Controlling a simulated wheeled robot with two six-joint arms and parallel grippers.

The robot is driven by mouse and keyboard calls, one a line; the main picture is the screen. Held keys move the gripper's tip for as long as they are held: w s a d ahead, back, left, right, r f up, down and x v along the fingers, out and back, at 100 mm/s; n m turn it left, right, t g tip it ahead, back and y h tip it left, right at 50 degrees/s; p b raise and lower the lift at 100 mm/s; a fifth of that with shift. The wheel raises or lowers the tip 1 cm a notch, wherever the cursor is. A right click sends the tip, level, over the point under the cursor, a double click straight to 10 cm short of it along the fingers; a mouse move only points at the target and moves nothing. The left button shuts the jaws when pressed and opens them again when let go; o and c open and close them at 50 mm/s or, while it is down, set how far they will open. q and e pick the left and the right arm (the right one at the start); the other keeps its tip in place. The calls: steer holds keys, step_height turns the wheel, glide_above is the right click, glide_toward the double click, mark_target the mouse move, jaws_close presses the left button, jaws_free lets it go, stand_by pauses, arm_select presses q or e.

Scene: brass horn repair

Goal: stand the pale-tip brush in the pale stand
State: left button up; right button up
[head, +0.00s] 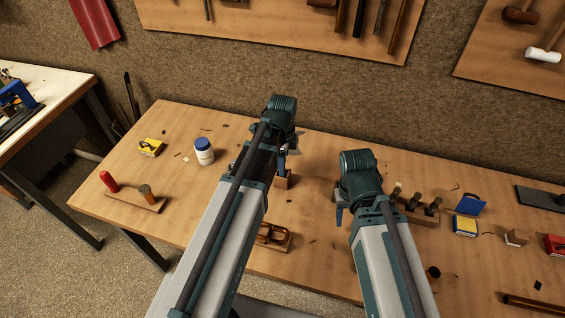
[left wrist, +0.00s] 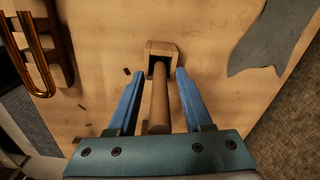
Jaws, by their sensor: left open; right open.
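In the left wrist view, a round brown handle (left wrist: 160,95), apparently the brush, runs from a pale wooden block (left wrist: 162,47) back between my fingers. Its far end is at the block's opening and its tip is hidden. The block, apparently the stand, also shows in the head view (head: 284,181), below my left gripper (head: 282,160). My left gripper is open, with one blue finger on each side of the handle (left wrist: 156,78) and a gap showing at both sides. My right gripper (head: 341,212) is open over the table, left of a rack.
The wooden rack (head: 418,215) holds several dark-topped pieces. Curved brass tubing (head: 272,234) rests on a wooden block in front of the left gripper. Table is clear between jar and board.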

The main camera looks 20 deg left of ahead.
arm_select(q)
step_height(320, 180, up, 11)
steer(key=p, duration=1)
steer(key=shift+s+d, duration=0.15)
steer(key=shift+d, duration=0.05)
steer(key=s+d+n+y, duration=0.1)
steer(key=s+d+n, duration=0.9)
steer(key=s+n, duration=0.2)
steer(key=shift+s, duration=1)
